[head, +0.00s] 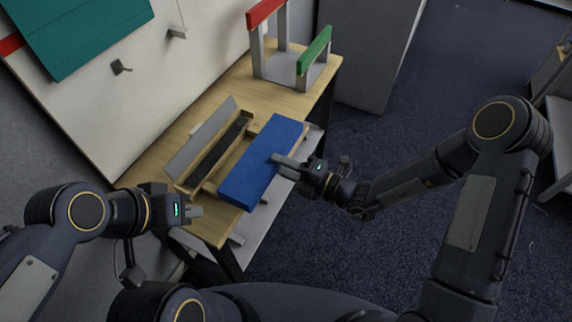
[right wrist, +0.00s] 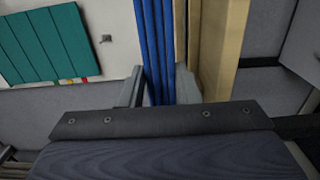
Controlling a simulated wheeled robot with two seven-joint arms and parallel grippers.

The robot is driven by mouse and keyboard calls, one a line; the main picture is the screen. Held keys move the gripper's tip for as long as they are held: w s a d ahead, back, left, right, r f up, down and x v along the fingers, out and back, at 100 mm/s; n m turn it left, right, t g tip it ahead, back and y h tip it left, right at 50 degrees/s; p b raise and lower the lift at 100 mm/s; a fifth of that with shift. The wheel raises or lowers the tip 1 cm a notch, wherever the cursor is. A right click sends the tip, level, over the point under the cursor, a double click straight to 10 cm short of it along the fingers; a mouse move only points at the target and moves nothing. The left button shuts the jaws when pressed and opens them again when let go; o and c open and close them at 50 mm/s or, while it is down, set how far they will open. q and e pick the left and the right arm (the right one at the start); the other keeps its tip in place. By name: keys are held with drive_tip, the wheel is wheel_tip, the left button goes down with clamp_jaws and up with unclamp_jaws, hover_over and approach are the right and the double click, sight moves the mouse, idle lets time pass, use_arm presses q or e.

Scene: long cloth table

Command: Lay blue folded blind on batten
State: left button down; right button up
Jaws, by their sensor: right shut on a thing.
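The blue folded blind (head: 264,158) is a flat block at the right edge of the wooden table, beside a shallow wooden tray. My right gripper (head: 283,161) is shut on its right side. In the right wrist view the blind (right wrist: 155,45) shows as blue pleats running up from between my fingertips (right wrist: 157,92). I cannot tell whether the blind rests on the table or is slightly raised. My left gripper (head: 195,211) is near the table's near left end, apart from the blind; its finger gap is unclear. I cannot tell which piece is the batten.
The tray holds a dark strip (head: 222,150), with a grey board (head: 201,136) along its left side. A grey stand with a red bar (head: 264,12) and a green bar (head: 314,49) is at the far end. A teal pleated panel (head: 80,32) and hooks (head: 121,67) are on the white wall board.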

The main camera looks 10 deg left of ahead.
drive_tip(key=shift+x, duration=6.1)
drive_tip(key=shift+s, duration=0.1)
drive_tip(key=shift+p, duration=0.45)
drive_tip(key=shift+f+b, duration=0.7)
drive_tip(key=shift+f, duration=0.55)
drive_tip(key=o, duration=1.2)
drive_tip(key=shift+f, duration=0.1)
